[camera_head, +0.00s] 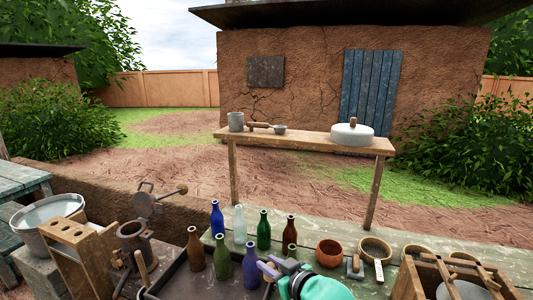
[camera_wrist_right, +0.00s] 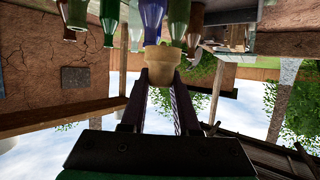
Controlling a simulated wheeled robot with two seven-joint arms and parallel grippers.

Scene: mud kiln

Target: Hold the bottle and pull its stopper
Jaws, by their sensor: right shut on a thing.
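A tan stopper (camera_wrist_right: 160,67) sits between the fingertips of my right gripper (camera_wrist_right: 160,78) in the right wrist view, which is upside down. The gripper is shut on it. A blue-violet bottle (camera_wrist_right: 152,16) shows just beyond the stopper, its neck in line with it; I cannot tell whether the stopper is seated in a bottle. In the head view my right gripper (camera_head: 276,268) is at the bottom, close beside a purple bottle (camera_head: 251,270). The stopper is not clearly visible there. My left gripper is not in view.
Several other bottles stand near, among them a blue one (camera_head: 217,219), a clear one (camera_head: 239,226) and a brown one (camera_head: 195,252). An orange bowl (camera_head: 329,253) and a sieve (camera_head: 375,247) lie to the right. A wooden rack (camera_head: 75,232) stands left.

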